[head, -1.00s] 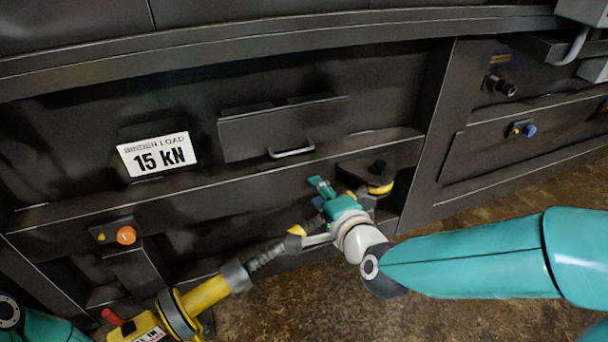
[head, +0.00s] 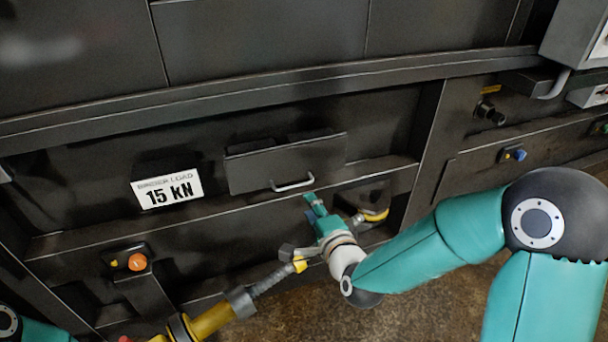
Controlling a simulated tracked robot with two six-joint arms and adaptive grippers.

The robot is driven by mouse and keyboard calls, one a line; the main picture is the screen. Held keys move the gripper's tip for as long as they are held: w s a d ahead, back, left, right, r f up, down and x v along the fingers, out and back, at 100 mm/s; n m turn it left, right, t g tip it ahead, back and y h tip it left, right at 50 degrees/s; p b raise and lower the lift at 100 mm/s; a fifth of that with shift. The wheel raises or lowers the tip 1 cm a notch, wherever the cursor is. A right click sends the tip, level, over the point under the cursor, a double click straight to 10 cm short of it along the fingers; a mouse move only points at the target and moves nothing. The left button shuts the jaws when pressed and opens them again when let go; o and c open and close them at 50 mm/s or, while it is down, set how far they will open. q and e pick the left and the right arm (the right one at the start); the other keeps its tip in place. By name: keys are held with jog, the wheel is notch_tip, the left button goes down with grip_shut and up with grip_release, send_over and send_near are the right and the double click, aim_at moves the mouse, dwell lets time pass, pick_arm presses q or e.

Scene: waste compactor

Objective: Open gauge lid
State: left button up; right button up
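The gauge lid (head: 285,163) is a dark flat panel on the front of the machine, and it looks closed. A pale metal bar handle (head: 293,184) sits at its lower edge. My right gripper (head: 313,202), teal, is just below and right of the handle, with its fingers pointing up toward it. A small gap seems to remain between the fingertips and the handle. The fingers are small and seen from behind, so their opening cannot be made out. My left gripper is not in view; only a bit of my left arm shows at the lower left corner.
A white "15 kN" sign (head: 166,190) is left of the lid. An orange button (head: 137,262) sits on a post at lower left. A yellow cylinder with a grey rod (head: 212,318) runs up toward my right wrist.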

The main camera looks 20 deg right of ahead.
aim_at(296, 186)
jog(key=p+x, duration=0.1)
jog(key=x, duration=1)
jog(key=shift+w+f, duration=0.15)
jog(key=shift+w, duration=0.1)
jog(key=shift+c, duration=0.2)
grip_shut()
